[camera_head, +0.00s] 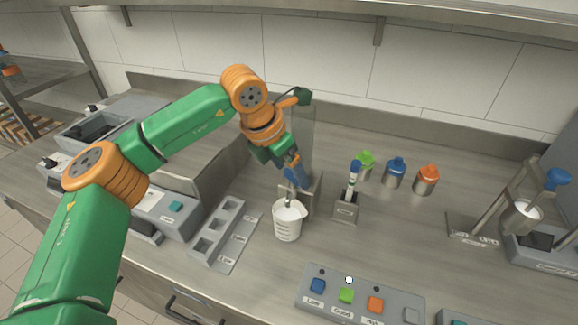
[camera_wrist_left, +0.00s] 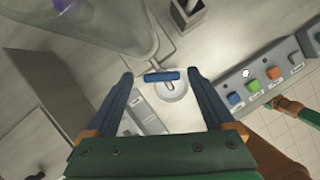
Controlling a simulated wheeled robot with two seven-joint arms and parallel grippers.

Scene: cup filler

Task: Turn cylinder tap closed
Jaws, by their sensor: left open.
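The cylinder (camera_head: 303,130) is a tall clear vessel standing behind my left gripper; its clear wall also shows in the left wrist view (camera_wrist_left: 112,35). Its tap has a blue handle (camera_wrist_left: 162,77), lying crosswise between my fingertips in the wrist view. My left gripper (camera_wrist_left: 160,74) is open, one finger on each side of the handle, with gaps visible. In the head view my left gripper (camera_head: 291,174) points down at the tap and hides most of it. A white measuring cup (camera_head: 287,220) stands below the tap.
A grey panel (camera_head: 395,302) with coloured buttons lies in front. A slotted grey rack (camera_head: 222,235) is left of the cup. A stand with a blue-capped pen-like item (camera_head: 346,210) is close on the right. Green, blue and orange-capped bottles (camera_head: 396,172) stand behind.

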